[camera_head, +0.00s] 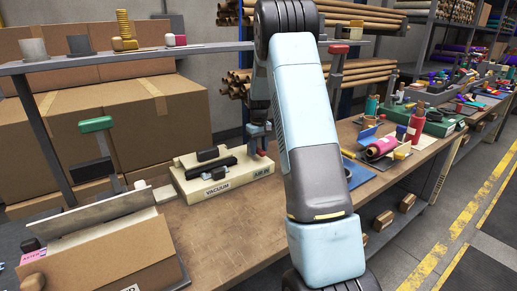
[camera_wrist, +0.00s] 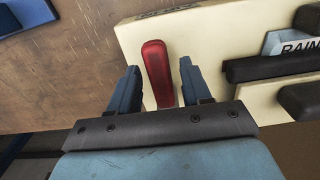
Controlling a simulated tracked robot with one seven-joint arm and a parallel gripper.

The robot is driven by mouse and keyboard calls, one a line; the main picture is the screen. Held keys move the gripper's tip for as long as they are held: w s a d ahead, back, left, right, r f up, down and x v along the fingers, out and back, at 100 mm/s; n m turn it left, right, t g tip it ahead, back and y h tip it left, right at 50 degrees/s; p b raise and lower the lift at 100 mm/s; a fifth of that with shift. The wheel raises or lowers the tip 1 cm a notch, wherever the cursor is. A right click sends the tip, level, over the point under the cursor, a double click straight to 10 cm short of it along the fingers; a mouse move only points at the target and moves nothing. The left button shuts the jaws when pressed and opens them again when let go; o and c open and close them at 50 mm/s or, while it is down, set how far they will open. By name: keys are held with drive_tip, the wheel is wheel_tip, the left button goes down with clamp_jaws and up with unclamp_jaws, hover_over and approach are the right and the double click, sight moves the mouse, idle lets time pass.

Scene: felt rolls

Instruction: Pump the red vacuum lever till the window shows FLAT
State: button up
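The vacuum unit is a cream block (camera_head: 225,183) on the bench, labelled VACUUM, with black bars on top. It also shows in the wrist view (camera_wrist: 215,35). The red lever (camera_wrist: 158,72) stands at one end of the block. My gripper (camera_wrist: 158,85) is open, with one blue finger on each side of the lever and a gap on both sides. In the head view my gripper (camera_head: 258,133) is at the block's right end, partly hidden by my arm. A grey plate reading "RAIN…" (camera_wrist: 292,43) is cut off in the wrist view. I cannot read FLAT anywhere.
Cardboard boxes (camera_head: 150,110) are stacked behind. A red-topped post (camera_head: 338,49) stands behind my arm. A pink roll (camera_head: 382,146) and tools crowd the right.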

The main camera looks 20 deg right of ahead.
sight(258, 149)
drive_tip(key=shift+o, duration=0.3)
drive_tip(key=shift+r, duration=0.15)
wheel_tip(258, 149, up, 13)
drive_tip(key=shift+r, duration=0.2)
drive_tip(key=shift+a, duration=0.1)
idle(0.5)
